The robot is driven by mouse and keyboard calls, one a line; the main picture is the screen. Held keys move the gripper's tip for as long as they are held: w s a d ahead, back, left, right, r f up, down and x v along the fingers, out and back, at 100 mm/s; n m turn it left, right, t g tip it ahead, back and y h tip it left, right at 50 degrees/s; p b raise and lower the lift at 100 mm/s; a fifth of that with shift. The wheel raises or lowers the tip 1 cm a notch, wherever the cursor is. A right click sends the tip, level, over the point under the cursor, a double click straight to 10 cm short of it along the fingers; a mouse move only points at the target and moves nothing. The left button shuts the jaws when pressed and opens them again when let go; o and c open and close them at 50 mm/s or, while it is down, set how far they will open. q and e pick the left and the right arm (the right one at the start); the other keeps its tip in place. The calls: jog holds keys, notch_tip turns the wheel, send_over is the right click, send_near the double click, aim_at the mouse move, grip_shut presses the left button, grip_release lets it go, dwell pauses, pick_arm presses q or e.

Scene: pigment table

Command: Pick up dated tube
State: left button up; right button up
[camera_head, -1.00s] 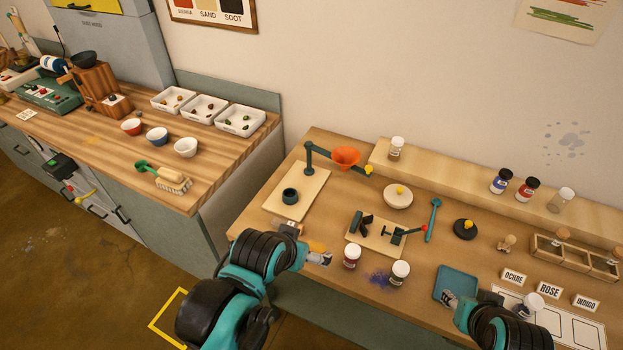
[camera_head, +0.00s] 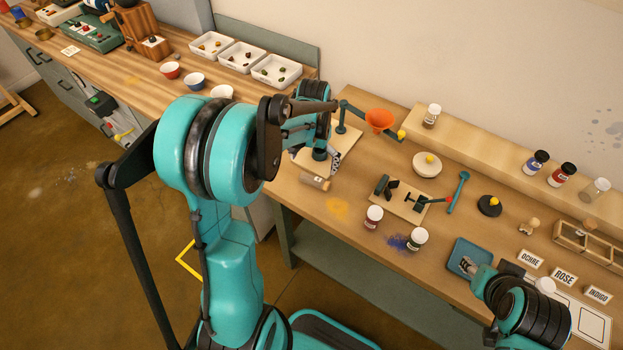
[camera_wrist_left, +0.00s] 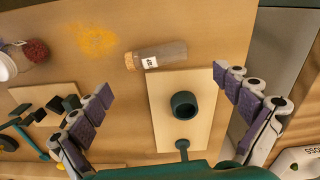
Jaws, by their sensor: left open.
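The dated tube (camera_wrist_left: 168,54) is a clear glass tube with a cork at its left end and a white printed label, lying on its side in the left wrist view. In the head view the tube (camera_head: 315,182) lies near the left edge of the table. My left gripper (camera_wrist_left: 168,86) is open and empty above the table, with its fingers spread wide to either side and the tube just beyond the gap between the tips. In the head view the left gripper (camera_head: 334,158) is partly hidden by its own arm. My right gripper (camera_head: 469,265) is over the blue tray; its fingers are too small to judge.
A pale board with a dark teal cup (camera_wrist_left: 185,105) lies beside the tube. An orange funnel (camera_head: 379,120) on a stand rises close by. A yellow powder patch (camera_head: 337,207) and jars (camera_head: 373,217) are to the right. The table edge is near the tube.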

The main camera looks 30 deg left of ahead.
aim_at(314, 179)
pick_arm(q)
jog(key=f+b, duration=0.1)
jog(key=f, duration=0.1)
jog(key=f+b, duration=0.1)
jog(key=f, duration=0.2)
jog(key=f+b, duration=0.1)
jog(key=f, duration=0.2)
jog(key=shift+d, duration=0.25)
jog(key=shift+r, duration=0.15)
jog(key=c, duration=1)
jog(key=shift+r, duration=0.1)
